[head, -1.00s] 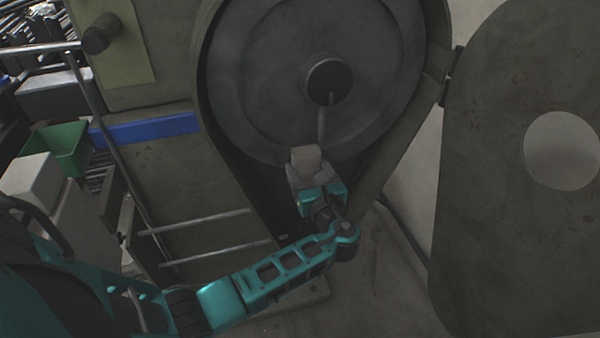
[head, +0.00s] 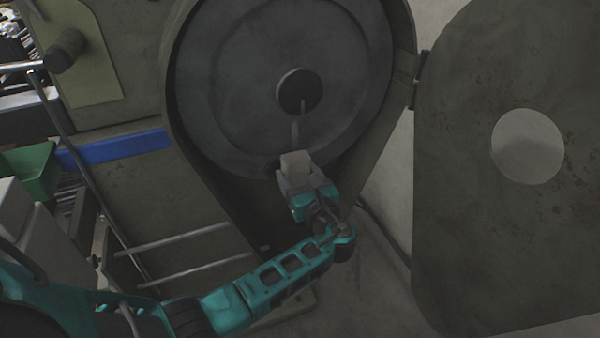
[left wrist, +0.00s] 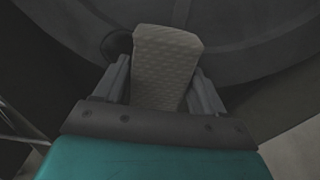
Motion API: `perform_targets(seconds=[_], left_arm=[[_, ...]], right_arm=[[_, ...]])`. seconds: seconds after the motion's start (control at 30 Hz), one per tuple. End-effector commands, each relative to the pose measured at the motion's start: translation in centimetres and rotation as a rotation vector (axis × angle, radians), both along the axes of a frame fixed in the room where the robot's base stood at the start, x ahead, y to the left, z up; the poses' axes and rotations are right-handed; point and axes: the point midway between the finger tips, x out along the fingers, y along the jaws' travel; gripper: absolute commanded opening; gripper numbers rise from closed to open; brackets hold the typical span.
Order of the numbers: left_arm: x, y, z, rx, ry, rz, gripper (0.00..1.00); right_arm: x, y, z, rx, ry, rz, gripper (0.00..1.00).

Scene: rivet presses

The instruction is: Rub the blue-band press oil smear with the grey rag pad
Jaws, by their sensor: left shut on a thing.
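The press with the blue band (head: 118,147) has its round cover standing open, showing a large dark wheel (head: 230,100) with a hub (head: 298,92). A thin pale streak (head: 295,132) runs down below the hub; I cannot tell whether it is the oil smear. A dark round spot (head: 274,168) lies low on the wheel, just left of the pad. My left gripper (head: 300,177) is shut on the grey rag pad (head: 297,162), in front of the wheel's lower part. The textured pad (left wrist: 165,62) also fills the middle of the left wrist view. Contact with the wheel is unclear. My right gripper is out of view.
The open cover door (head: 470,220), with a round pale opening, stands at the right. A green bin (head: 35,170) and metal rails (head: 175,243) are at the left. A knob (head: 66,50) sticks out at the upper left. Bare floor shows at the lower middle.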

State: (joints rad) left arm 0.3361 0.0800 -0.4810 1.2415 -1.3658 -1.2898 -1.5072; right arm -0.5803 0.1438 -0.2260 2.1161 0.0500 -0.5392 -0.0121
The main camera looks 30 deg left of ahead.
Motion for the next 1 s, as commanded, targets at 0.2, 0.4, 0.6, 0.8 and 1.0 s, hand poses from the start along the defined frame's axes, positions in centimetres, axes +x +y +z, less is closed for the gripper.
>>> perform_targets(seconds=[0.2, 0.4, 0.6, 0.8, 1.0], left_arm=[[-1.5, 1.3, 0.5, 0.002, 0.001, 0.0, 0.46], [-2.4, 2.2, 0.3, 0.002, -0.001, 0.0, 0.46], [-3.0, 2.8, 0.2, 0.002, 0.001, 0.001, 0.46], [-4.3, 4.0, 0.4, 0.002, 0.001, 0.002, 0.46], [-5.3, 5.1, 0.3, 0.002, -0.001, 0.004, 0.46]], right_arm=[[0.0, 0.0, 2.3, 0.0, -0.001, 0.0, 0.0], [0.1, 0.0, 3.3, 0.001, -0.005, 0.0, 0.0], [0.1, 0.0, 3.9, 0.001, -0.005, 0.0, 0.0], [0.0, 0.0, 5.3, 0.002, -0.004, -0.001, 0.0], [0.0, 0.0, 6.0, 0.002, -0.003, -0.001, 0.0]])
